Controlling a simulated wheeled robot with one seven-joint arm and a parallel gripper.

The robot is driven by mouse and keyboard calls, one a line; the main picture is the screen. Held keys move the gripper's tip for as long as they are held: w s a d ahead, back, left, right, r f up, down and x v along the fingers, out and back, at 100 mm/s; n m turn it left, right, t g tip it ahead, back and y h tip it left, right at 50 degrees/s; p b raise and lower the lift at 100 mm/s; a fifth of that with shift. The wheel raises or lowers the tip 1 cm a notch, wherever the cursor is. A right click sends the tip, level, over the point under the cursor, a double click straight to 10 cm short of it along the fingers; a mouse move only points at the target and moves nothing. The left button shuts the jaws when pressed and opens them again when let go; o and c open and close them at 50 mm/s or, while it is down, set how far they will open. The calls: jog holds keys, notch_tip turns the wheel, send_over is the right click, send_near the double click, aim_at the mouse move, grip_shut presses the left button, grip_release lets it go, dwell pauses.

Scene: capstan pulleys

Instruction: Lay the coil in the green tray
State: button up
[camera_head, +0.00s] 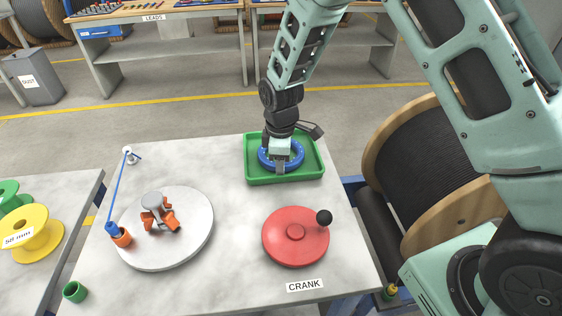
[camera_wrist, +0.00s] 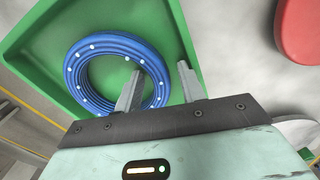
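The blue coil (camera_wrist: 88,50) is a ring with white dots along it. It lies in the green tray (camera_wrist: 35,62), and in the head view the coil (camera_head: 264,158) is near the middle of the green tray (camera_head: 249,169). My gripper (camera_wrist: 160,68) is over the coil, its two fingers apart. One finger is toward the ring's hole and the other is outside its rim, with the coil's band between them and a gap showing. In the head view my gripper (camera_head: 281,165) hides part of the coil. I cannot tell whether the fingers touch it.
A red crank disc (camera_head: 285,248) with a black knob (camera_head: 324,217) stands in front of the tray. A white turntable (camera_head: 185,245) with an orange and grey fixture (camera_head: 157,214) is at left. A blue line (camera_head: 117,192) runs from a white post (camera_head: 130,155). A large cable reel (camera_head: 425,145) is at right.

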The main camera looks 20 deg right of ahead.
notch_tip(320, 180, up, 12)
jog(key=s+a+r+m+y, duration=0.1)
jog(key=s+a+r, duration=0.15)
jog(key=s, duration=0.45)
jog(key=s+a+r+m, duration=0.2)
jog(key=s+a, duration=0.1)
jog(key=s, duration=0.5)
jog(key=s+d+m, duration=0.1)
jog(key=s+m, duration=0.1)
jog(key=s, duration=1.1)
jog(key=shift+s+r+m+b, duration=0.25)
jog(key=shift+s+m+b, duration=0.05)
jog(key=shift+s+b, duration=0.1)
jog(key=shift+r+p, duration=0.75)
